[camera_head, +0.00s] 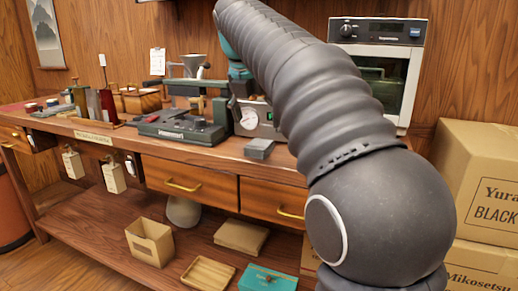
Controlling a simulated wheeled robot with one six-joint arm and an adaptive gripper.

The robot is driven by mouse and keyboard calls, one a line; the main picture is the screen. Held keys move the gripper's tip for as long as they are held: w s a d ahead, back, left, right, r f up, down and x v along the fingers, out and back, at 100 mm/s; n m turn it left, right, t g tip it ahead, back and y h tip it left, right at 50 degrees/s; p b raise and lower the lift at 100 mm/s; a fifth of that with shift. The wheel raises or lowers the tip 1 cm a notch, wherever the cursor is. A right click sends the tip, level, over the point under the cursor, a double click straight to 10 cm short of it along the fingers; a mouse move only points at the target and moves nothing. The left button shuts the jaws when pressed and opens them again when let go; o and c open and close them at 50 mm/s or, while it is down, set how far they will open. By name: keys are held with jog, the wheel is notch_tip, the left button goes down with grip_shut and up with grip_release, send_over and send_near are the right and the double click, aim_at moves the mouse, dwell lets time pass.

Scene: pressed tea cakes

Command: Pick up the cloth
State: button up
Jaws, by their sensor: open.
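A small grey, flat-topped block (260,148) lies near the front edge of the wooden counter (225,160), left of my arm. It may be the folded cloth, but I cannot tell for sure. No other clear cloth shows. My arm crosses the right half of the view, from the lower right up to the top middle. My gripper cannot be made out; the far end of the arm is hidden or out of frame.
A dark green press-like device (180,128) stands left of the block, and a gauge machine (258,118) behind it. A steel oven (378,70) is partly behind my arm. Cardboard boxes (485,185) stack at right. The lower shelf holds an open box (150,242) and a tray (208,273).

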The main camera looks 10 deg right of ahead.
aim_at(259, 144)
jog(key=shift+a+b+x, duration=0.15)
jog(key=shift+b+x, duration=0.15)
jog(key=shift+x, duration=1.5)
jog(key=shift+a+b+x, duration=0.15)
jog(key=shift+b+x, duration=0.15)
jog(key=shift+x, duration=1.5)
jog(key=c, duration=1.1)
jog(key=shift+w+r+p, duration=0.1)
jog(key=shift+r+p, duration=0.55)
jog(key=shift+r, duration=4.35)
